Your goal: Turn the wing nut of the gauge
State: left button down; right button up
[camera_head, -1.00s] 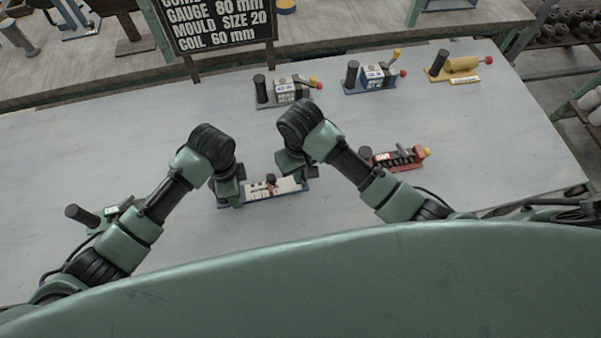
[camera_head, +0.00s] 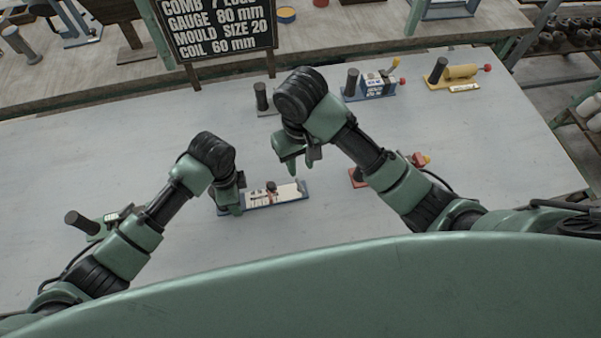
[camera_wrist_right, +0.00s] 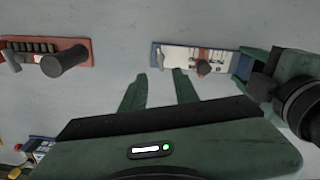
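The gauge (camera_head: 287,194) lies on the table, a white marked plate on a blue base. Its dark wing nut (camera_head: 271,186) stands near the plate's middle. In the right wrist view the gauge (camera_wrist_right: 170,57) and the wing nut (camera_wrist_right: 204,68) show beyond the fingertips. My right gripper (camera_head: 301,164) is open and empty, behind and right of the gauge in the head view; its parted fingers (camera_wrist_right: 160,82) touch nothing. My left gripper (camera_head: 229,196) is at the gauge's left end and hides it. Whether its fingers grip that end is unclear.
A red tool with a dark handle (camera_head: 357,177) is partly hidden by my right arm. Blue (camera_head: 371,88) and yellow (camera_head: 461,75) tools stand farther back, beside a partly hidden one (camera_head: 262,98). A sign (camera_head: 217,30) reads "GAUGE 80 mm". The table's middle left is clear.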

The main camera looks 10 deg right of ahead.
jog(key=shift+r, duration=1.1)
pick_arm(q)
jog(key=c, duration=0.6)
grip_release()
